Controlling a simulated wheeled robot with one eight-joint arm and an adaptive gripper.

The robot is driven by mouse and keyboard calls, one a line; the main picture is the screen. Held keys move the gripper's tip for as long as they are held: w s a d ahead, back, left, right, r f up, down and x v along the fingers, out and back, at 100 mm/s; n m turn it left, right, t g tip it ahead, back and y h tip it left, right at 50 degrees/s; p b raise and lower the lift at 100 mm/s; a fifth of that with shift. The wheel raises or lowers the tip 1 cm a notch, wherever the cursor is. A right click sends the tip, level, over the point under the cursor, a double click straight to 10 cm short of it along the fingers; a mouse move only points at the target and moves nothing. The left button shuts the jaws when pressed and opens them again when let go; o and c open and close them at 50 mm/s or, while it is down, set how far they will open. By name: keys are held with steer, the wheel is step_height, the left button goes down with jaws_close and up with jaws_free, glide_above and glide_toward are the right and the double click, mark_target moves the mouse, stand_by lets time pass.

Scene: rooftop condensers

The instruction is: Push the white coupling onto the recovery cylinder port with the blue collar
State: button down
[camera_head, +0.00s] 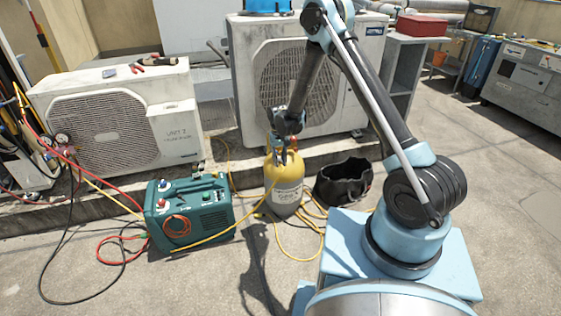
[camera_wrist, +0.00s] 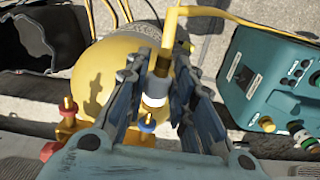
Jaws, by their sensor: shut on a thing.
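The recovery cylinder (camera_head: 285,190), yellow above and grey below, stands upright on the ground. My gripper (camera_head: 284,148) is over its top. In the wrist view my gripper (camera_wrist: 158,78) is shut on the coupling (camera_wrist: 154,98), a grey body with a white band on the end of a yellow hose. The port with the blue collar (camera_wrist: 147,124) shows just beside the white band. I cannot tell whether the two touch or a gap remains. A port with a red collar (camera_wrist: 50,150) is at the lower left. The fingers partly hide the coupling.
A green recovery machine (camera_head: 190,212) stands left of the cylinder; it also shows in the wrist view (camera_wrist: 270,80). A black bag (camera_head: 343,182) is close on the right. Yellow hoses (camera_head: 298,252) lie around the cylinder's foot. Condensers (camera_head: 120,118) stand behind on a ledge.

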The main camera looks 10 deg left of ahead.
steer(key=shift+w+a, duration=0.3)
steer(key=shift+w, duration=0.25)
steer(key=shift+w+a, duration=0.3)
steer(key=shift+w, duration=0.25)
stand_by(1.8)
steer(key=c, duration=1.3)
jaws_free()
steer(key=shift+c, duration=0.2)
steer(key=s+d, duration=0.3)
steer(key=s, duration=0.3)
steer(key=shift+s+d, duration=0.3)
steer(key=shift+s, duration=0.1)
